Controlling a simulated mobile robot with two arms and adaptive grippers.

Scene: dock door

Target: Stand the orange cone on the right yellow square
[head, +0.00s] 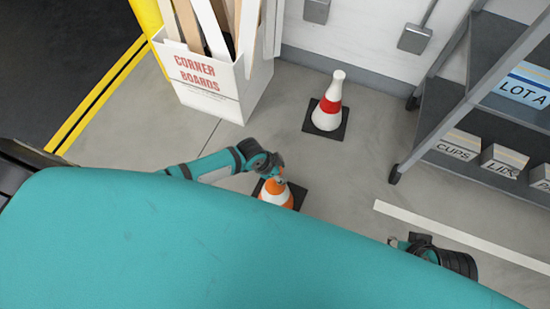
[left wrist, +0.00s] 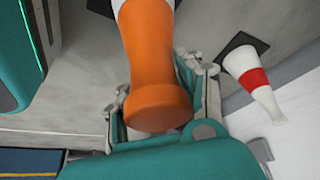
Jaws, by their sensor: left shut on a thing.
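The orange cone (head: 277,194) with a white band and a dark square base is in front of my body in the head view, partly hidden by my arm and my teal body. My left gripper (head: 275,172) is shut on the cone's top. In the left wrist view the cone's orange upper part (left wrist: 158,70) sits between the fingers of the left gripper (left wrist: 163,103). The cone looks about upright; I cannot tell whether its base touches the floor. No yellow square shows. A dark part of my right arm shows at the lower right, its fingers not clear.
A white cone with a red band (head: 328,105) stands near the wall; it also shows in the left wrist view (left wrist: 253,78). A corner boards box (head: 212,84) stands at upper left, a shelf rack (head: 455,110) at right. Yellow floor lines (head: 95,100) edge a dark area at left.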

